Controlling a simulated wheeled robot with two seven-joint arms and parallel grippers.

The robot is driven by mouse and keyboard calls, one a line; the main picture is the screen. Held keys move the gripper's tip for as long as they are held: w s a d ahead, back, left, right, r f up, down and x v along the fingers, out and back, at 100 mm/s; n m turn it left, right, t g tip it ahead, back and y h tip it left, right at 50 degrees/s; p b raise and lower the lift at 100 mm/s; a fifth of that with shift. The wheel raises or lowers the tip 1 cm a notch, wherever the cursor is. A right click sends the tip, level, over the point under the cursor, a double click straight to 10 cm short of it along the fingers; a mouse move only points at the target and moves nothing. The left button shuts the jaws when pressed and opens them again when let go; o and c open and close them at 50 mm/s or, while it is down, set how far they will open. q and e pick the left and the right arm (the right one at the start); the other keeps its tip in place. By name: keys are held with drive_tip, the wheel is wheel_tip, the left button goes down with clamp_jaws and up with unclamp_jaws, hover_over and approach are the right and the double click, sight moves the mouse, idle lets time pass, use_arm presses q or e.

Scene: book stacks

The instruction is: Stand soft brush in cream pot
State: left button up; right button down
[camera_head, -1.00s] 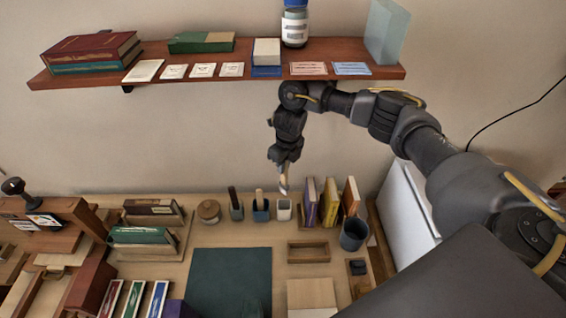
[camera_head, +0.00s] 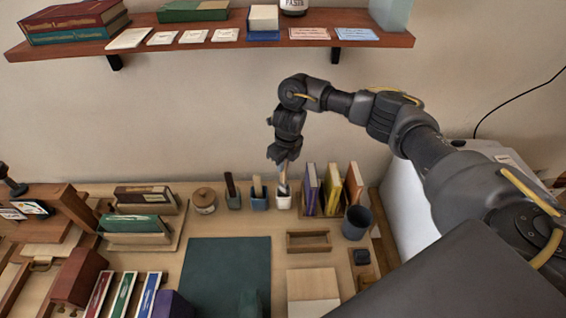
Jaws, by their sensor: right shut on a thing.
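My right gripper (camera_head: 284,161) points down in front of the wall and is shut on the soft brush (camera_head: 283,177), which has a pale handle and a grey lower end. The brush is about upright. The small cream pot (camera_head: 283,202) stands on the desk right below it. The brush's lower end overlaps the pot's mouth; I cannot tell how deep it sits inside. My left gripper is not in view.
A wooden tray (camera_head: 308,241) lies in front. A shelf (camera_head: 220,32) hangs above.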

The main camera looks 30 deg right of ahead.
sight(283, 174)
drive_tip(key=shift+f+b, duration=2.1)
drive_tip(key=shift+f, duration=0.6)
drive_tip(key=c, duration=1.3)
unclamp_jaws()
drive_tip(key=r, duration=0.7)
drive_tip(key=s+r, duration=0.1)
drive_tip(key=r, duration=0.2)
drive_tip(key=shift+s+d+r, duration=0.1)
drive_tip(key=shift+d+r, duration=0.15)
drive_tip(key=shift+r, duration=0.15)
drive_tip(key=shift+f, duration=0.1)
